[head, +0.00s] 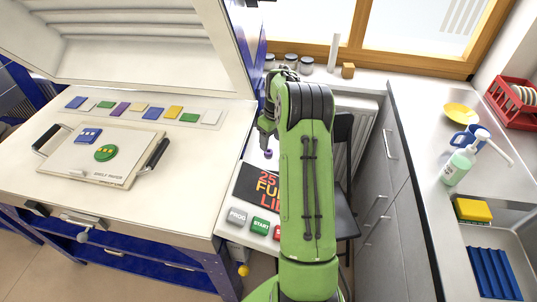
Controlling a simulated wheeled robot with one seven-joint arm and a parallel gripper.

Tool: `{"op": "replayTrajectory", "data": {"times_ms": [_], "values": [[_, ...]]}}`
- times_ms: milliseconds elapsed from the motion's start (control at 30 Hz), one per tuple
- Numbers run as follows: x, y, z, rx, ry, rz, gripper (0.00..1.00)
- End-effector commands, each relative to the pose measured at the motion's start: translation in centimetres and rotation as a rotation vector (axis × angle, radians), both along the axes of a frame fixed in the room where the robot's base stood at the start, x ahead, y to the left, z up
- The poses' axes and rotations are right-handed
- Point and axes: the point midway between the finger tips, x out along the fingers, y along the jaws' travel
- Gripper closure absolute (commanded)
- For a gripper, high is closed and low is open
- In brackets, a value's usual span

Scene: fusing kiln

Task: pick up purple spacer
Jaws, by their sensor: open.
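A small purple spacer (268,153) stands on the pale control ledge beside the kiln, in the head view. My gripper (266,143) points down just above it, partly hidden by my green arm. The gripper is open and its dark fingers are close to the spacer. I cannot tell whether they touch it or reach around it.
The kiln bed (50,190) on the left holds a handled shelf board (75,175) and a row of coloured glass tiles. PROG and START buttons (261,226) sit on the ledge's front. A black chair (343,140) and a sink counter (425,130) are to the right.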

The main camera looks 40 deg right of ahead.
Motion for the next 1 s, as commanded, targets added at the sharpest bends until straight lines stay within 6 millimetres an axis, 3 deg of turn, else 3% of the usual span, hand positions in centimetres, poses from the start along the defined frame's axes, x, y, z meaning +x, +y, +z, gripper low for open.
{"op": "replayTrajectory", "data": {"times_ms": [200, 433, 833, 1000], "values": [[0.5, 0.4, -4.2, 0.003, 0.003, 0.000, 0.41], [0.7, 0.3, -4.6, 0.000, 0.001, 0.000, 0.41], [0.7, 0.3, -4.5, 0.000, 0.001, 0.000, 1.00], [0.7, 0.3, -4.5, 0.000, 0.001, 0.000, 1.00]]}}
